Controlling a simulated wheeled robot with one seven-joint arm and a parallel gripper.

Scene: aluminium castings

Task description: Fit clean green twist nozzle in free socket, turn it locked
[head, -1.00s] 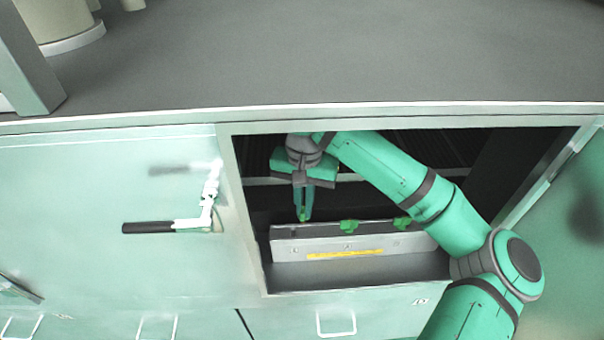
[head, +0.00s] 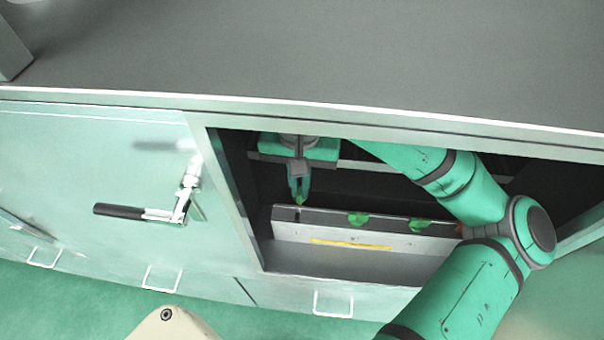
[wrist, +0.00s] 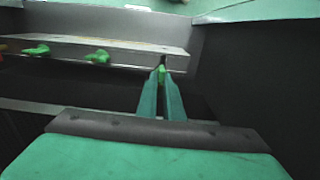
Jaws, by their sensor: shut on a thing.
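My gripper (head: 300,196) reaches into the open cabinet bay and is shut on a small green nozzle (head: 299,198). In the wrist view the held nozzle (wrist: 162,74) shows between the fingertips, close to the end of a grey metal rail (wrist: 130,50). In the head view the tips are just above the left end of that rail (head: 290,230). A dark socket shows at the rail near the fingertips; I cannot tell whether the nozzle touches it. Two other green nozzles (head: 357,219) (head: 419,225) sit along the rail to the right.
An orange-red piece (wrist: 2,47) is at the far rail end in the wrist view. The bay's metal frame (head: 232,200) borders the opening closely. A closed door with a black-handled latch (head: 120,211) is at left. A grey worktop (head: 330,60) lies above.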

